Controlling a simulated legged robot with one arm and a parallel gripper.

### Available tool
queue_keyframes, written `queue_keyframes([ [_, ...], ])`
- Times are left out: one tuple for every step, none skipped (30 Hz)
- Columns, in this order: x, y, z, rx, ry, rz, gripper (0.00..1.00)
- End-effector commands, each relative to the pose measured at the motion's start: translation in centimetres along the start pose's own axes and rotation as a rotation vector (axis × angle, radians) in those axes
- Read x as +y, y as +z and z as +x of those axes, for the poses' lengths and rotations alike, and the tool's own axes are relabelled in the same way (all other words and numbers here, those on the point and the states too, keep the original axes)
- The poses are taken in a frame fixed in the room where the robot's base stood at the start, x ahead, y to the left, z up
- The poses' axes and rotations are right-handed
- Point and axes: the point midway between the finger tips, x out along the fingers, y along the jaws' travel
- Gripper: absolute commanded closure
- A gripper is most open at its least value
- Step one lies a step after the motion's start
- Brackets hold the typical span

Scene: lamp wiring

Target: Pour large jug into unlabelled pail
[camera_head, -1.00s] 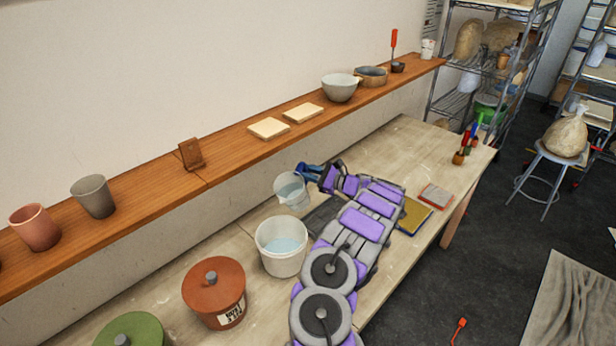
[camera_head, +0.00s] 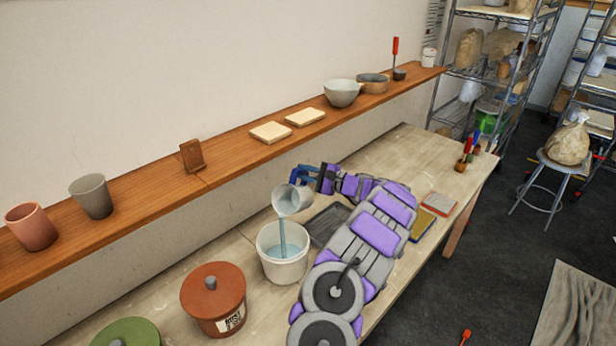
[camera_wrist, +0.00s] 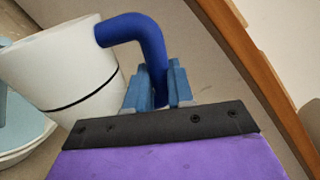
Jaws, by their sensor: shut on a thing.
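The large jug (camera_head: 290,199) is pale, with a blue handle. It is tilted over the white unlabelled pail (camera_head: 282,270), and a bluish stream of liquid (camera_head: 283,236) falls from it into the pail. My gripper (camera_head: 308,175) is shut on the jug's handle, to the right of and above the pail. In the wrist view, my gripper's blue fingers (camera_wrist: 158,88) close on the blue handle (camera_wrist: 140,40) of the jug (camera_wrist: 60,70), which has a dark line around it. Part of the pail (camera_wrist: 22,130) shows below the jug at left.
A red-brown lidded pail (camera_head: 213,298) with a label stands left of the white pail, and a green lid (camera_head: 125,333) is beyond it. A dark tray (camera_head: 328,222) lies right of the pail. A wooden shelf (camera_head: 235,150) with pots runs along the wall behind.

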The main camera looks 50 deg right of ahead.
Motion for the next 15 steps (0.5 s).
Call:
queue_keyframes([
  [0.01,0.21,0.02,-0.003,-0.003,-0.015,1.00],
  [0.03,0.30,0.02,-0.004,-0.003,-0.023,1.00],
  [0.05,0.37,0.02,-0.003,-0.003,-0.035,1.00],
  [0.06,0.40,0.01,-0.003,-0.003,-0.044,1.00],
  [0.08,0.42,0.00,-0.003,-0.004,-0.052,1.00],
  [0.11,0.42,-0.03,-0.003,-0.004,-0.062,1.00],
  [0.14,0.40,-0.04,-0.002,-0.004,-0.070,1.00],
  [0.18,0.35,-0.05,-0.002,-0.004,-0.075,1.00],
  [0.21,0.32,-0.07,-0.001,-0.004,-0.083,1.00],
  [0.24,0.31,-0.08,-0.001,-0.004,-0.089,1.00],
  [0.27,0.30,-0.09,-0.001,-0.004,-0.094,1.00],
  [0.30,0.32,-0.10,0.000,-0.004,-0.102,1.00],
  [0.33,0.35,-0.11,0.000,-0.004,-0.109,1.00],
  [0.36,0.40,-0.12,0.001,-0.004,-0.116,1.00],
  [0.40,0.48,-0.13,0.002,-0.004,-0.125,1.00],
])
